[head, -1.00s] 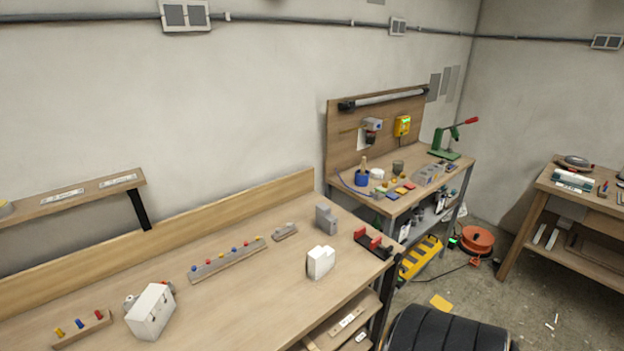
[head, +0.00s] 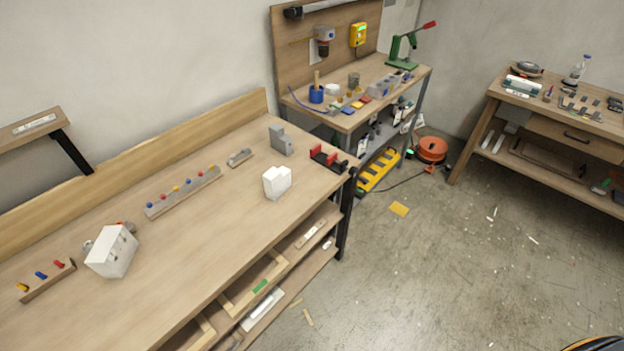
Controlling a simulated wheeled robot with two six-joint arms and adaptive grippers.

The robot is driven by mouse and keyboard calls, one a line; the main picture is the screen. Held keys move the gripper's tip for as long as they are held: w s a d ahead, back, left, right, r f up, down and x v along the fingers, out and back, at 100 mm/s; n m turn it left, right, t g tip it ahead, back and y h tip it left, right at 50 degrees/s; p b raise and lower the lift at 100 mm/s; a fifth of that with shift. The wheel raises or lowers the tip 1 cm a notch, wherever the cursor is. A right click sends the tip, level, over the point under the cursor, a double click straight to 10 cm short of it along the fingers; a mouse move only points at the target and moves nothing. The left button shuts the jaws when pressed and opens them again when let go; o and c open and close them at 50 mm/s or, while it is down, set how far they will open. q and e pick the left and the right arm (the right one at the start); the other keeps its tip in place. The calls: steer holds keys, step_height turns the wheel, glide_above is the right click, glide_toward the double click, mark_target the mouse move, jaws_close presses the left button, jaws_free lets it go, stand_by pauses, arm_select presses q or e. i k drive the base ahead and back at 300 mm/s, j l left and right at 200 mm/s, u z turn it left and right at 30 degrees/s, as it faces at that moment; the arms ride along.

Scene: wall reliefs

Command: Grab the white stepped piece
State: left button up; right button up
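The white stepped piece (head: 277,182) stands upright on the wooden workbench (head: 215,235), right of its middle and near the front edge. Its top shows a step, with one side higher than the other. Nothing touches it. Neither of my grippers is in the head view.
A white box (head: 112,251), a strip with coloured pegs (head: 184,192), a grey stepped block (head: 281,140) and a red-and-black holder (head: 328,158) stand on the same bench. Open floor (head: 450,270) lies to the right. A second bench (head: 372,88) stands behind.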

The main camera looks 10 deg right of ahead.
mark_target(276, 182)
steer(key=i+l+u, duration=0.15)
steer(key=l, duration=0.2)
steer(key=i+l+u, duration=0.15)
steer(key=l, duration=0.25)
steer(key=i+l+u, duration=0.15)
steer(key=l, duration=0.25)
steer(key=l+u, duration=0.15)
steer(key=l, duration=0.25)
steer(key=i+l+u, duration=0.15)
steer(key=l, duration=0.3)
